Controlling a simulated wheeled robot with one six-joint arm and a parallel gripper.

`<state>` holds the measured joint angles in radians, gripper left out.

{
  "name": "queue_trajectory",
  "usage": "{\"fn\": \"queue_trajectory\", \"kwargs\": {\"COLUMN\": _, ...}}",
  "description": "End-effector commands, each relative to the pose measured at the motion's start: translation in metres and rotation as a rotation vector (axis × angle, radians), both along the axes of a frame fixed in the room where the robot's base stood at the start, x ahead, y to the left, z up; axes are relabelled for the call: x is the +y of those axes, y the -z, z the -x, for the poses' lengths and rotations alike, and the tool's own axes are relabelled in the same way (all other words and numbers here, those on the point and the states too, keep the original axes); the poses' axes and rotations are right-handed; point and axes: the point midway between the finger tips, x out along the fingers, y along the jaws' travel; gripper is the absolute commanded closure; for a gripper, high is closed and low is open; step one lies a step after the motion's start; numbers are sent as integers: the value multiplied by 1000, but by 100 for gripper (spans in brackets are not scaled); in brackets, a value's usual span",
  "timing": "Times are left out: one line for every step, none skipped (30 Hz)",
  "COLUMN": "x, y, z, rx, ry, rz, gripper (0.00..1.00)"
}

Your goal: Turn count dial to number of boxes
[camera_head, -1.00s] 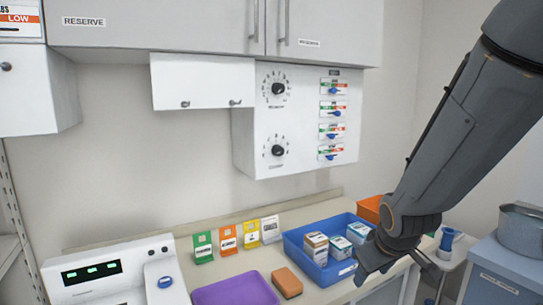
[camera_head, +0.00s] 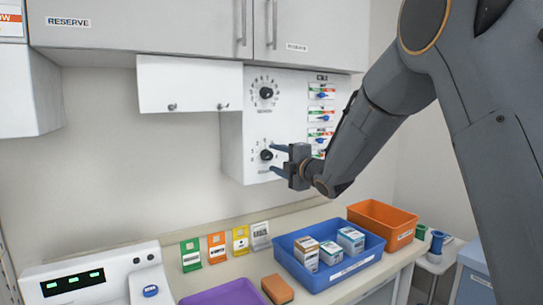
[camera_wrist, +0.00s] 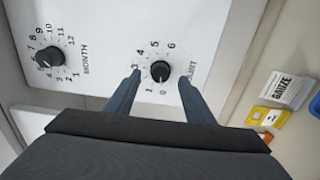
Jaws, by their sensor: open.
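The count dial (camera_head: 266,155) is a black knob on the lower part of the white wall panel (camera_head: 232,150). In the wrist view the count dial (camera_wrist: 160,72) has numbers from 0 to 6 around it, and a finger partly covers its label. I cannot tell surely which number it points at. My gripper (camera_head: 275,159) is open in front of it. In the wrist view its two fingers (camera_wrist: 160,78) lie one on each side of the knob, with gaps showing. Small boxes (camera_head: 307,246), (camera_head: 332,253), (camera_head: 350,240) stand in a blue tray (camera_head: 288,244) on the counter.
The month dial (camera_head: 266,93) is above the count dial, and colored slide switches (camera_head: 321,95) are to its right. A white box (camera_head: 190,84) juts out at upper left. An orange bin (camera_head: 382,220), purple tray (camera_head: 222,296) and colored cards (camera_head: 217,247) are on the counter below.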

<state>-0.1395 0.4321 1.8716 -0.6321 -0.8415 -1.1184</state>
Motion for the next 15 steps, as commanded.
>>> {"fn": "queue_trajectory", "kwargs": {"x": 5, "y": 0, "z": -6, "rx": 1, "ry": -1, "rz": 0, "gripper": 51}}
{"fn": "queue_trajectory", "kwargs": {"x": 7, "y": 0, "z": -9, "rx": 1, "ry": 0, "rz": 0, "gripper": 51}}
{"fn": "queue_trajectory", "kwargs": {"x": 9, "y": -1, "z": -13, "rx": 1, "ry": 0, "rz": 0, "gripper": 51}}
{"fn": "queue_trajectory", "kwargs": {"x": 11, "y": 0, "z": -16, "rx": 2, "ry": 0, "rz": -1, "gripper": 51}}
{"fn": "queue_trajectory", "kwargs": {"x": 12, "y": 0, "z": -19, "rx": 2, "ry": 1, "rz": -1, "gripper": 51}}
{"fn": "queue_trajectory", "kwargs": {"x": 14, "y": -1, "z": -21, "rx": 1, "ry": 1, "rz": -2, "gripper": 51}}
{"fn": "queue_trajectory", "kwargs": {"x": 16, "y": 0, "z": -23, "rx": 1, "ry": 1, "rz": -2, "gripper": 51}}
{"fn": "queue_trajectory", "kwargs": {"x": 17, "y": 0, "z": -25, "rx": 2, "ry": 1, "rz": -1, "gripper": 51}}
{"fn": "queue_trajectory", "kwargs": {"x": 18, "y": 0, "z": -26, "rx": 2, "ry": 1, "rz": -1, "gripper": 51}}
{"fn": "queue_trajectory", "kwargs": {"x": 18, "y": 0, "z": -27, "rx": 2, "ry": 1, "rz": -1, "gripper": 51}}
{"fn": "queue_trajectory", "kwargs": {"x": 19, "y": 0, "z": -28, "rx": 2, "ry": 1, "rz": -1, "gripper": 51}}
{"fn": "queue_trajectory", "kwargs": {"x": 19, "y": 0, "z": -28, "rx": 2, "ry": 1, "rz": -1, "gripper": 51}}
{"fn": "queue_trajectory", "kwargs": {"x": 19, "y": 0, "z": -29, "rx": 2, "ry": 1, "rz": -1, "gripper": 51}}
{"fn": "queue_trajectory", "kwargs": {"x": 19, "y": 0, "z": -29, "rx": 2, "ry": 2, "rz": -1, "gripper": 51}}
{"fn": "queue_trajectory", "kwargs": {"x": 19, "y": 0, "z": -29, "rx": 2, "ry": 2, "rz": -1, "gripper": 51}}
